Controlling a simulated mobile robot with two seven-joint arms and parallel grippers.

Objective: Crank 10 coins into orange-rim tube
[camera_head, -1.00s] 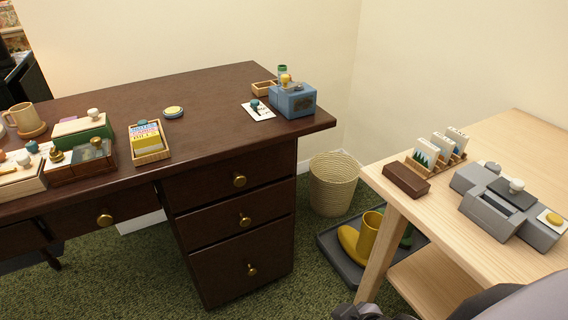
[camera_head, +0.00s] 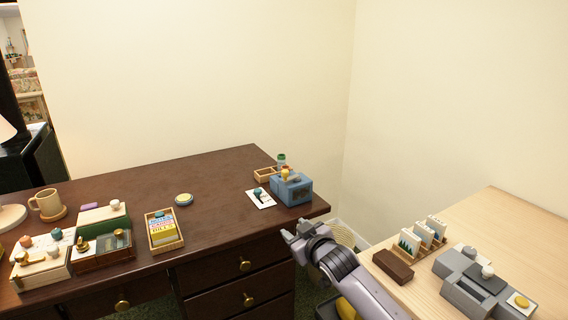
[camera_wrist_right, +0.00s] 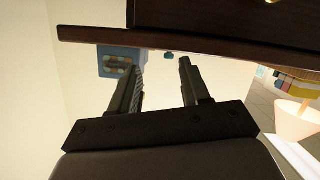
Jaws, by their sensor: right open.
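A blue box-shaped device (camera_head: 291,189) stands at the right end of the dark desk, with a small yellow-orange part (camera_head: 286,174) on top. A small green-topped cylinder (camera_head: 281,160) stands behind it. I cannot make out an orange rim, coins or a crank at this size. My right gripper (camera_head: 290,234) is just in front of the desk's right front corner, below and apart from the blue device. In the right wrist view its fingers (camera_wrist_right: 163,68) are spread with nothing between them, and the blue device (camera_wrist_right: 118,62) shows beyond the desk edge. My left gripper is not in view.
A wooden tray (camera_head: 265,175) and a white card (camera_head: 260,199) lie beside the device. The desk edge (camera_head: 250,231) is close to my right gripper. A pale table (camera_head: 490,220) with a grey machine (camera_head: 475,288) and a card rack (camera_head: 423,240) stands right.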

